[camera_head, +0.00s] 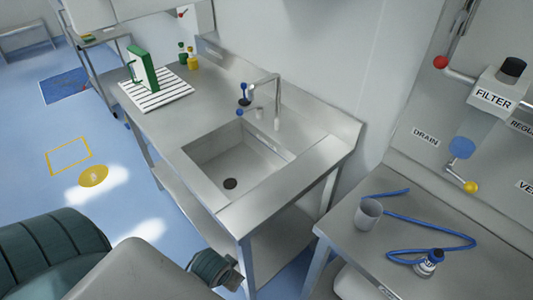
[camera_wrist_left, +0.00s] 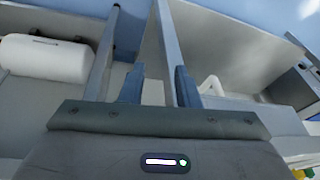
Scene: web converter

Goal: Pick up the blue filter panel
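No panel that I can surely name as the blue filter panel shows. A flat dark blue rectangle (camera_head: 65,86) lies on the floor at the far left in the head view; I cannot tell if it is a panel or a mat. In the head view, dark teal parts of my arm show at the bottom left. My right gripper is not in view.
The steel sink bench (camera_head: 172,128) fills the middle, with a tap (camera_head: 277,95). A FILTER unit (camera_head: 493,97) is on the wall.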

